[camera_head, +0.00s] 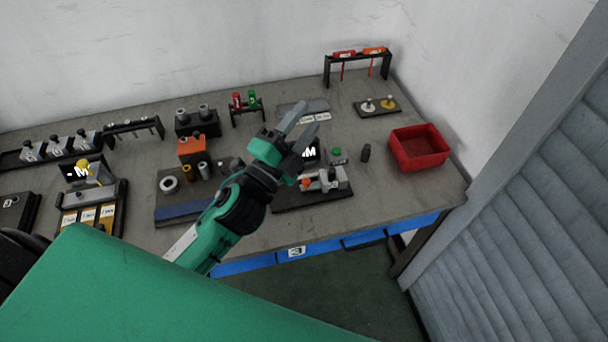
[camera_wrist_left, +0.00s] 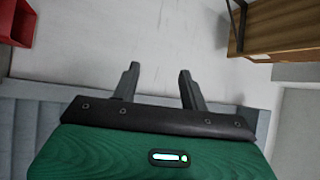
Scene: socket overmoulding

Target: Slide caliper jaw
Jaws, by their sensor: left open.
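A small measuring device (camera_head: 328,181), which looks like the caliper, stands on a black base plate near the front edge of the bench. It has light metal parts and an orange knob (camera_head: 306,184). A black display (camera_head: 309,151) reading "MM" stands behind it. My left gripper (camera_head: 309,117) is open and empty, its two fingers spread and pointing up and right. In the picture it lies above the device, with the hand partly covering the area around the display. The left wrist view shows the open fingers (camera_wrist_left: 158,70) with nothing between them. The jaw detail is too small to tell.
A red bin (camera_head: 418,148) stands at the right end of the grey bench (camera_head: 340,227). A small dark cylinder (camera_head: 365,152) stands between bin and device. A black rack with red and orange tools (camera_head: 357,55) is at the back. Several fixtures fill the left. A grey slatted wall (camera_head: 510,210) borders the right.

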